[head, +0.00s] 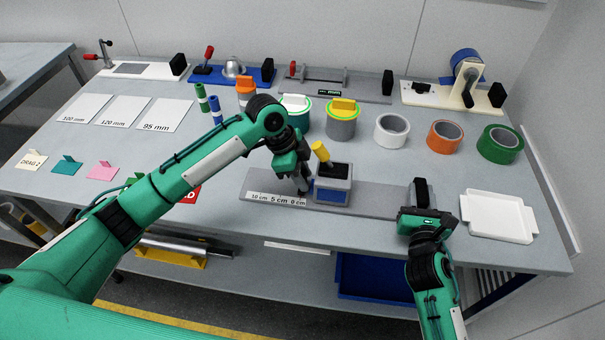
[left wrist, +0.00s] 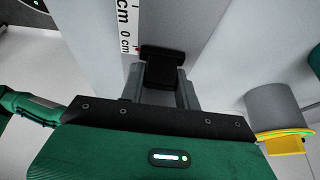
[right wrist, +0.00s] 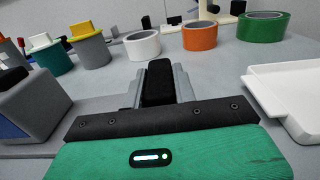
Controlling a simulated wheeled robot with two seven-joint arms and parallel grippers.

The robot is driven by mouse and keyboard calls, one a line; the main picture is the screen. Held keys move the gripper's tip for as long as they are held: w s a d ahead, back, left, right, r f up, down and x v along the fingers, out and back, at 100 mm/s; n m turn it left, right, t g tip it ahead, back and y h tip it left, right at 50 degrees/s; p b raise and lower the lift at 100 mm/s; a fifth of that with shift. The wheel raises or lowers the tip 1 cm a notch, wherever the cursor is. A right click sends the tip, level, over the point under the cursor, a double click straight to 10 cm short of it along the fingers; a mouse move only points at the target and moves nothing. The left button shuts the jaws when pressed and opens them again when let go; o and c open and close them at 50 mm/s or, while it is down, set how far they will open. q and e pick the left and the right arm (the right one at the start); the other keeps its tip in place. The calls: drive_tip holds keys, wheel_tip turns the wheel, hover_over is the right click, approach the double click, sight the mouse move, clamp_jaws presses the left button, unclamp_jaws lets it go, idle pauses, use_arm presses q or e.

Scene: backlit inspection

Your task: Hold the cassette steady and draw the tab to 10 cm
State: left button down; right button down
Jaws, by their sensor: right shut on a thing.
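A scale strip (head: 275,199) reads 10, 5 and 0 cm. My left gripper (head: 303,186) is low at the cassette's left side. In the left wrist view, a black tab (left wrist: 161,72) lies between its fingers near 0 cm; contact is unclear. My right gripper (head: 421,205) is shut on a black upright handle (right wrist: 158,82) at the base's right end.
A white tray (head: 497,206) lies right of my right gripper. Tape rolls, including an orange one (head: 444,136) and a green one (head: 500,144), stand behind. White cards, coloured tabs and fixtures occupy the left and back. My left forearm crosses the table's left half.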

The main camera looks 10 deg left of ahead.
use_arm(q)
drive_tip(key=a, duration=1)
drive_tip(key=shift+w, duration=0.1)
use_arm(e)
drive_tip(key=shift+f, duration=0.25)
use_arm(q)
drive_tip(key=c, duration=1)
unclamp_jaws()
drive_tip(key=v, duration=1.2)
drive_tip(key=shift+r, duration=0.1)
